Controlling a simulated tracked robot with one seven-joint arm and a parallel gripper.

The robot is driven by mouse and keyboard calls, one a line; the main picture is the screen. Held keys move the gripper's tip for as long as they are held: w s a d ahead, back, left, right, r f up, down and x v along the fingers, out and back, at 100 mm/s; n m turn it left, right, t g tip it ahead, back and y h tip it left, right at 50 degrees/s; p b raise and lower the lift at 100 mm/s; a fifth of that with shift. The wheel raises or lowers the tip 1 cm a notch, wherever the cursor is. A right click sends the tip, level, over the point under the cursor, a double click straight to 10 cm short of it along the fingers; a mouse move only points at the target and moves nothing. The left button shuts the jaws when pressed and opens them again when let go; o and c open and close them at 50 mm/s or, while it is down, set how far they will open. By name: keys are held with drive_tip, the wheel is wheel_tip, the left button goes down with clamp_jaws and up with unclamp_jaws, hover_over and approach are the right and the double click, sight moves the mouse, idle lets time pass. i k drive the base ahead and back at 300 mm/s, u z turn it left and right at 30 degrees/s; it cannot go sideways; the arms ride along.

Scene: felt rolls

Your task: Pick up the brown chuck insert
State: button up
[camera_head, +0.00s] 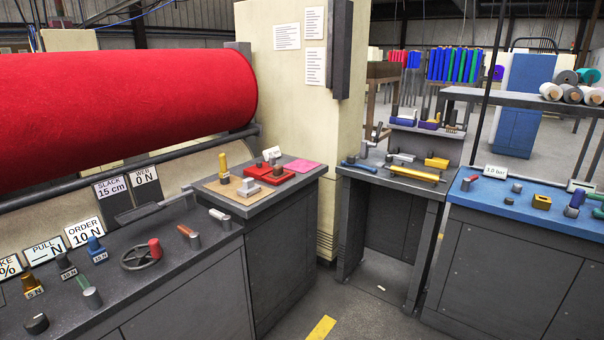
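My gripper is not in view. I cannot single out the brown chuck insert with certainty. A small dark brownish piece (560,195) stands on the blue-topped bench (500,208) at the right, but it is too small to tell what it is. Beside it are a yellow block with a dark opening (541,202), a small grey piece (517,188) and a blue-and-grey upright part (574,204). A dark short cylinder (465,185) sits near the bench's left end.
A large red felt roll (120,115) fills the left above a dark control panel (150,262) with levers and a handwheel. A side table (290,185) holds a red tray (269,175). A middle workbench (405,187) carries tools. Floor shows free in front (365,312).

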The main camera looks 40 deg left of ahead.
sight(278, 172)
drive_tip(key=u, duration=0.2)
drive_tip(key=i, duration=1.05)
drive_tip(key=u, duration=0.65)
drive_tip(key=i, duration=1.2)
drive_tip(key=u, duration=0.7)
drive_tip(key=i, duration=1.45)
drive_tip(key=u, duration=0.4)
